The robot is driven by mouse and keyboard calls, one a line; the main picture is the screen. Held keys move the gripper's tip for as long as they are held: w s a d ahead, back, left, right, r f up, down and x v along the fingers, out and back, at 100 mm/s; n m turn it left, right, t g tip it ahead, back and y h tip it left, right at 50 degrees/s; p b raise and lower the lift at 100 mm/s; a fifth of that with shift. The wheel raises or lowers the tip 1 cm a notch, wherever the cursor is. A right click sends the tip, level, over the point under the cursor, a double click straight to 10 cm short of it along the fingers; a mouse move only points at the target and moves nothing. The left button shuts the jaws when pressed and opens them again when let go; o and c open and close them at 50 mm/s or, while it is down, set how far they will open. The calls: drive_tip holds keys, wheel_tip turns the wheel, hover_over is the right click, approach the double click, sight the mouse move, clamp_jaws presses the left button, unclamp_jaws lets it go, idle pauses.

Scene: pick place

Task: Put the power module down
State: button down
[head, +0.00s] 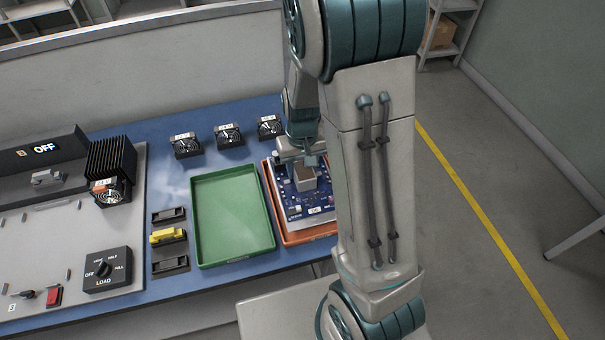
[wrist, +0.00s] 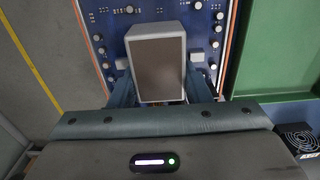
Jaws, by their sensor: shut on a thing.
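The power module (head: 305,178) is a grey box with a brownish top face. It is at the blue circuit board (head: 293,208), which lies in the orange tray (head: 272,208) at the right end of the table. My gripper (head: 298,160) is shut on the module from its far side. In the wrist view the module (wrist: 156,62) stands between the two fingers (wrist: 155,90), with the board (wrist: 108,22) behind it. I cannot tell whether the module touches the board. My arm hides the right part of the tray.
An empty green tray (head: 232,259) lies left of the orange tray. Several fan units (head: 228,135) stand along the back of the blue table (head: 165,142). A grey panel (head: 50,245) with a load dial (head: 108,270) and a black heatsink (head: 110,158) is at left.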

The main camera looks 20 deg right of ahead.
sight(302, 175)
drive_tip(key=shift+f, duration=1.65)
drive_tip(key=shift+f, duration=0.15)
drive_tip(key=c, duration=0.8)
unclamp_jaws()
drive_tip(key=shift+o, duration=0.2)
wheel_tip(302, 175, up, 12)
drive_tip(key=shift+s+r+p, duration=0.1)
drive_tip(key=shift+r+p, duration=0.05)
drive_tip(key=shift+p, duration=0.15)
drive_tip(key=s+r+t, duration=0.3)
drive_tip(key=s+r, duration=0.6)
drive_tip(key=s, duration=0.5)
drive_tip(key=shift+r, duration=0.15)
